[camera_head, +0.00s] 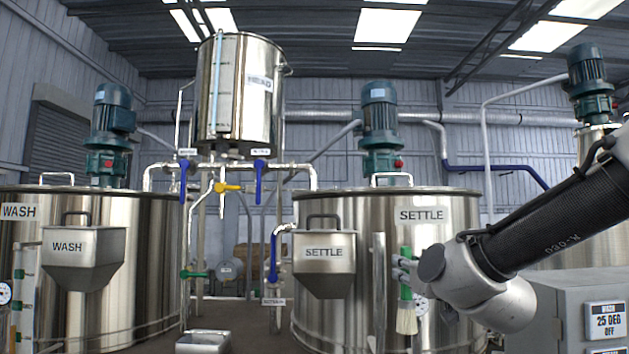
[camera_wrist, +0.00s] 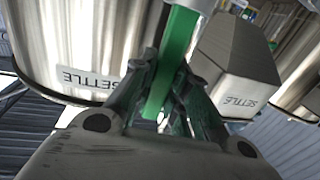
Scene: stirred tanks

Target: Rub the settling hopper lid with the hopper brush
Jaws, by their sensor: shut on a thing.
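The settling hopper (camera_head: 324,276) is a steel bin labelled SETTLE on the front of the SETTLE tank. Its lid (camera_head: 325,236) is closed, with a dark loop handle on top. The hopper also shows in the wrist view (camera_wrist: 238,75), tilted, right of the brush. The hopper brush has a green handle (camera_head: 405,262) and pale bristles (camera_head: 406,318) pointing down. My gripper (camera_head: 403,275) is shut on the green handle, which also shows in the wrist view (camera_wrist: 175,60). The brush hangs upright in front of the tank, right of the hopper and apart from it.
The SETTLE tank (camera_head: 455,250) stands close behind the brush. A vertical steel tube (camera_head: 379,290) stands between hopper and brush. A blue-handled valve (camera_head: 273,255) is left of the hopper. The WASH tank (camera_head: 110,285) is at left, and a grey control box (camera_head: 575,305) at lower right.

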